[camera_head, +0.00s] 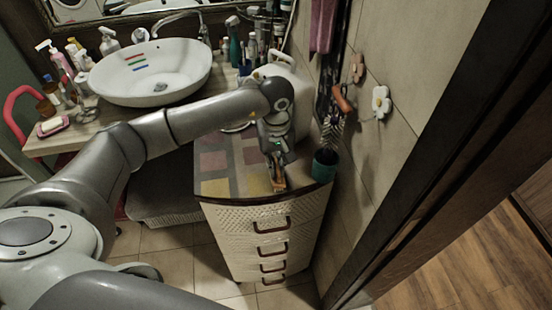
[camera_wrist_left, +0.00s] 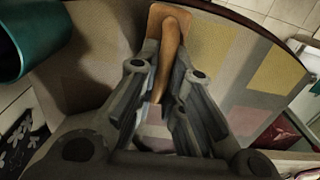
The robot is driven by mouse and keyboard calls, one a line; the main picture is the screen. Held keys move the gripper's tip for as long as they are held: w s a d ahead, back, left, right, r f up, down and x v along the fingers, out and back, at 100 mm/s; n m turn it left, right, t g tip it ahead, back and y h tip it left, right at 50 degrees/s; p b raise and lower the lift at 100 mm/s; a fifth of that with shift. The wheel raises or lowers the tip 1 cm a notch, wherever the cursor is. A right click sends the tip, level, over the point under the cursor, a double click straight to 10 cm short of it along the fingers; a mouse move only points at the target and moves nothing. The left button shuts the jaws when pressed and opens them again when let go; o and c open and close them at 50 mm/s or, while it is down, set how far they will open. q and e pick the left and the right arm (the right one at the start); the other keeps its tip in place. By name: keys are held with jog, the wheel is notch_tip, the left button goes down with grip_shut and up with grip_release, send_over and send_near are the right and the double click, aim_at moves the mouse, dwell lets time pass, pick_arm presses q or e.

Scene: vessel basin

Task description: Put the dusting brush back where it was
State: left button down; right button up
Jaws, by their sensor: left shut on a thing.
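My left gripper (camera_head: 273,168) points down over the front of the drawer cabinet's top (camera_head: 215,187). It is shut on the dusting brush, which has a brown wooden handle (camera_wrist_left: 168,60); its wider tan end (camera_wrist_left: 172,20) lies beyond the fingertips. In the head view only a small orange-brown part of the brush (camera_head: 279,184) shows below the fingers, near the cabinet's front edge. I cannot tell whether it touches the top. The fingers (camera_wrist_left: 165,105) hide part of the handle. My right gripper is not in view.
A teal cup (camera_head: 325,164) stands close to the right of my left gripper and also shows in the wrist view (camera_wrist_left: 30,42). A white flower-shaped hook (camera_head: 381,102) is on the wall. A white basin (camera_head: 150,72) and several bottles crowd the counter at the left.

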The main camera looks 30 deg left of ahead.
aim_at(276, 162)
pick_arm(q)
jog(key=shift+f, duration=0.1)
jog(key=shift+f+b, duration=0.1)
jog(key=shift+b, duration=0.2)
jog(key=c, duration=1.5)
grip_release()
jog(key=shift+c, duration=0.2)
jog(key=shift+r, duration=0.35)
notch_tip(276, 162, up, 10)
jog(key=b, duration=0.4)
jog(key=shift+r, duration=0.9)
